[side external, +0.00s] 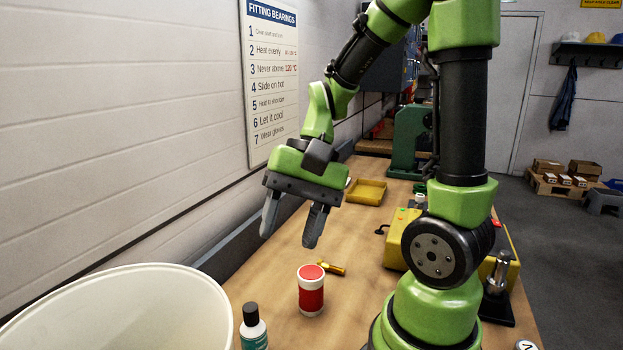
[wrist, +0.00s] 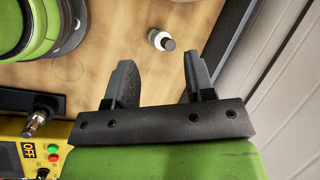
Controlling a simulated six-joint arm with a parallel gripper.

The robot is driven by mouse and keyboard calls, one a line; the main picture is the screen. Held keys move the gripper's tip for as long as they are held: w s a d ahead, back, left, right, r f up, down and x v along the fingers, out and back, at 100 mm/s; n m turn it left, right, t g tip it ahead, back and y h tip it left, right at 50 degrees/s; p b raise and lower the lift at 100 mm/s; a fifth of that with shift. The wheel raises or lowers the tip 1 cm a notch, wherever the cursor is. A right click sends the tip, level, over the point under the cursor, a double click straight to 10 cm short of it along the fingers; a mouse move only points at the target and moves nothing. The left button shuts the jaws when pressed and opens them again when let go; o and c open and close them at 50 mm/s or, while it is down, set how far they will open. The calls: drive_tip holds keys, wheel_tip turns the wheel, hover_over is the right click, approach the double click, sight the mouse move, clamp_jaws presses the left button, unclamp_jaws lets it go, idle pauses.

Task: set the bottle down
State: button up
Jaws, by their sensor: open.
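The bottle (side external: 254,332) has a black cap and a white and teal body. It stands upright on the wooden bench at the bottom of the side view, its base cut off by the frame. It also shows in the wrist view (wrist: 158,37), beyond my fingertips and apart from them. My gripper (side external: 289,240) is open and empty, held above the bench with its fingers pointing down. In the wrist view its two fingers (wrist: 158,68) are spread wide with nothing between them.
A large cream bin (side external: 120,310) stands left of the bottle. A red and white jar (side external: 311,291) and a brass piece (side external: 332,268) are on the bench (side external: 270,280) below my gripper. A yellow tray (side external: 366,192) lies farther back. A yellow control box (wrist: 45,150) is beside my base.

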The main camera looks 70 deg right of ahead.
drive_tip(key=s+a+r+n+t+h, duration=0.2)
drive_tip(key=s+r+n+t+h, duration=0.1)
drive_tip(key=r+n+t, duration=0.2)
wheel_tip(320, 180, up, 2)
drive_tip(key=shift+s+a+r+n, duration=0.2)
drive_tip(key=shift+s+a+n, duration=0.15)
drive_tip(key=shift+n, duration=0.35)
drive_tip(key=shift+o, duration=0.9)
drive_tip(key=shift+s+r+t, duration=0.15)
drive_tip(key=shift+r+t, duration=0.1)
drive_tip(key=shift+t, duration=0.05)
drive_tip(key=o, duration=0.3)
drive_tip(key=shift+r+n, duration=0.1)
drive_tip(key=shift+n, duration=0.2)
drive_tip(key=n+g+h, duration=0.2)
drive_tip(key=n+g, duration=0.4)
drive_tip(key=g, duration=0.1)
hover_over(250, 307)
drive_tip(key=f, duration=1.4)
drive_tip(key=shift+s+d+f, duration=0.15)
drive_tip(key=shift+s+d, duration=0.05)
drive_tip(key=shift+s, duration=0.1)
wheel_tip(250, 307, down, 5)
drive_tip(key=shift+w+a+f, duration=0.1)
drive_tip(key=shift+w+f, duration=0.05)
drive_tip(key=shift+f, duration=1.25)
drive_tip(key=shift+w+a+f, duration=0.1)
drive_tip(key=shift+w+f, duration=0.05)
drive_tip(key=shift+f, duration=1.25)
